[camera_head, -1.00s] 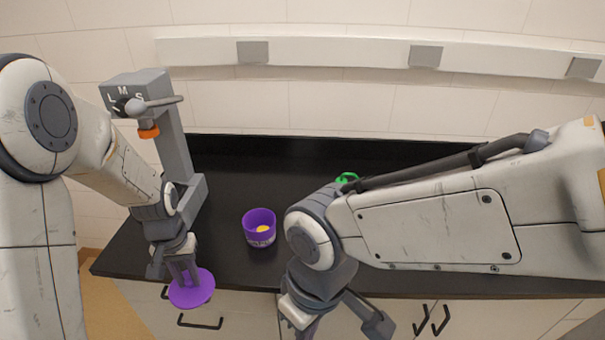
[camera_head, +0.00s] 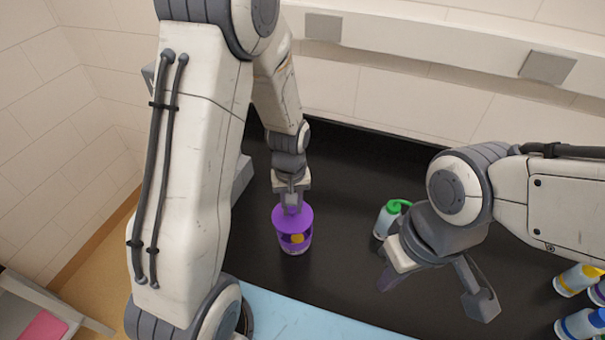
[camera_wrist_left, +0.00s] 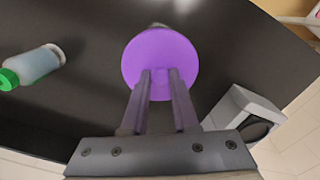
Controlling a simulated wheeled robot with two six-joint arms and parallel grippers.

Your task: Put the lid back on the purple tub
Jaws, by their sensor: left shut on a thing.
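The purple lid (camera_head: 292,218) is a round disc. My left gripper (camera_head: 292,203) is shut on its knob from above. The purple tub (camera_head: 296,250) stands on the black counter just below the lid, with a yellow item (camera_head: 297,238) showing inside. The lid covers the far part of the tub's opening in the picture and appears to hang above the rim. In the left wrist view the lid (camera_wrist_left: 160,52) sits at my fingertips (camera_wrist_left: 161,77) and hides nearly all of the tub. My right gripper (camera_head: 432,292) is open and empty over the counter.
A bottle with a green top (camera_head: 386,222) stands right of the tub; it also shows in the left wrist view (camera_wrist_left: 36,64). Several bottles (camera_head: 578,280) stand at the far right. A pale blue surface (camera_head: 290,320) lies in front. The counter behind the tub is clear.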

